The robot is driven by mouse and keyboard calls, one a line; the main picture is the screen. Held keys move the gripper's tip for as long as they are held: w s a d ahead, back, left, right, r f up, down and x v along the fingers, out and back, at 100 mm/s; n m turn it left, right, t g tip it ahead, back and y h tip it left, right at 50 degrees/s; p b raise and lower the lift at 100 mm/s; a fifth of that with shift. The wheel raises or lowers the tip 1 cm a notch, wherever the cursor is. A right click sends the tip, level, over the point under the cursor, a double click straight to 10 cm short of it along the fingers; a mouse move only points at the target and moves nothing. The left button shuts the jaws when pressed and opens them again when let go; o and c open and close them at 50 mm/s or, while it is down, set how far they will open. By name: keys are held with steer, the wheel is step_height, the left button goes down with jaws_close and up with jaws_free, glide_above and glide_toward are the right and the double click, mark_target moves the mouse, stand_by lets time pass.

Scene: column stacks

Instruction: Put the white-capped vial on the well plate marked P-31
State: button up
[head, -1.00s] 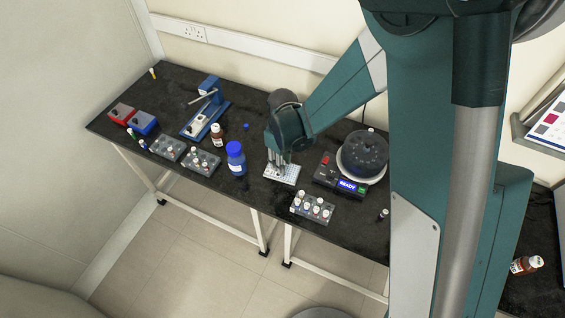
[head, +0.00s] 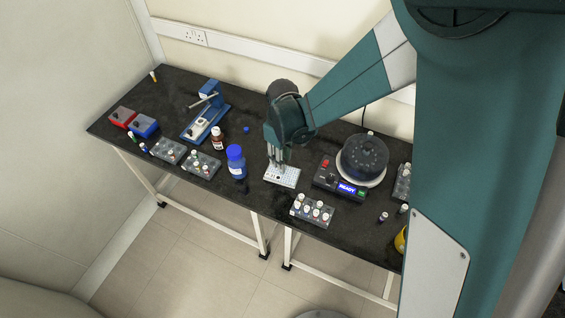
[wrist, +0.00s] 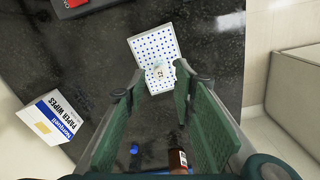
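A white well plate (head: 283,177) with blue dots lies on the black bench below my gripper (head: 277,160). The wrist view shows the plate (wrist: 153,43) too; I cannot read a P-31 marking on it.
A blue-capped bottle (head: 236,162) and a brown bottle (head: 217,138) stand left of the plate. A centrifuge-like device (head: 362,160) with a READY display is to the right. A vial rack (head: 313,211) is at the front right. A paper wipes box (wrist: 48,117) shows in the wrist view.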

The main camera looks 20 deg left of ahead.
step_height(320, 180, up, 8)
steer(key=shift+f, duration=0.2)
stand_by(0.8)
steer(key=shift+d, duration=0.1)
steer(key=w+d+r+m+t, duration=0.1)
steer(key=d+r+m, duration=0.1)
steer(key=d+r, duration=0.55)
steer(key=d+r+m+t+y, duration=0.1)
steer(key=d+r+m, duration=0.25)
steer(key=d, duration=0.65)
steer(key=w+d+r+m+t, duration=0.1)
steer(key=d+r+m, duration=0.1)
steer(key=d+r, duration=0.55)
steer(key=s+d+r+m+t, duration=0.1)
steer(key=s+d+m, duration=0.1)
steer(key=s+d, duration=0.2)
steer(key=s+d+r+m+t, duration=0.1)
steer(key=s+d+m, duration=0.2)
steer(key=d, duration=0.8)
steer(key=s+d+r+m+t+h, duration=0.1)
steer(key=s+d, duration=0.3)
steer(key=d, duration=0.4)
steer(key=shift+s+d+m+t, duration=0.2)
steer(key=shift+s+m+t, duration=0.2)
steer(key=shift+m+t, duration=0.3)
